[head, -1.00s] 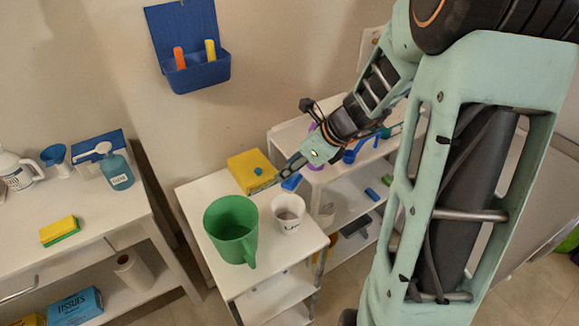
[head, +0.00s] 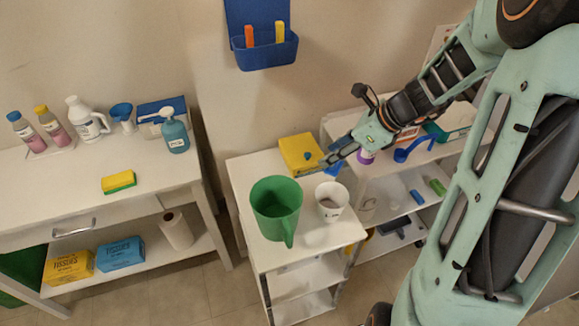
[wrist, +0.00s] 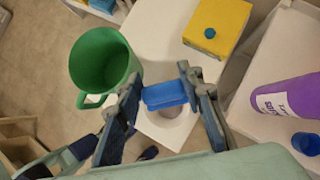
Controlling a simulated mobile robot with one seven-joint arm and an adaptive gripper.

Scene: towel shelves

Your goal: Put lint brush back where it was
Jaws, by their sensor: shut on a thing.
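My gripper (wrist: 160,92) is shut on a blue block-shaped piece, apparently the lint brush (wrist: 164,95). The brush is across the fingertips in the wrist view; any handle is hidden. In the head view my gripper (head: 336,158) is at the right edge of the small white shelf unit (head: 248,168), and a bit of blue shows by its fingertips. It is just right of a yellow box (head: 301,152) with a blue knob and above and behind a white labelled cup (head: 331,200). The brush appears held above the shelf top.
A green mug (head: 276,208) stands left of the white cup. The right-hand shelf holds a purple bottle (wrist: 287,97) and a blue scoop (head: 412,148). A blue wall holder (head: 266,52) hangs above. The left table (head: 60,195) holds bottles and a sponge (head: 118,182).

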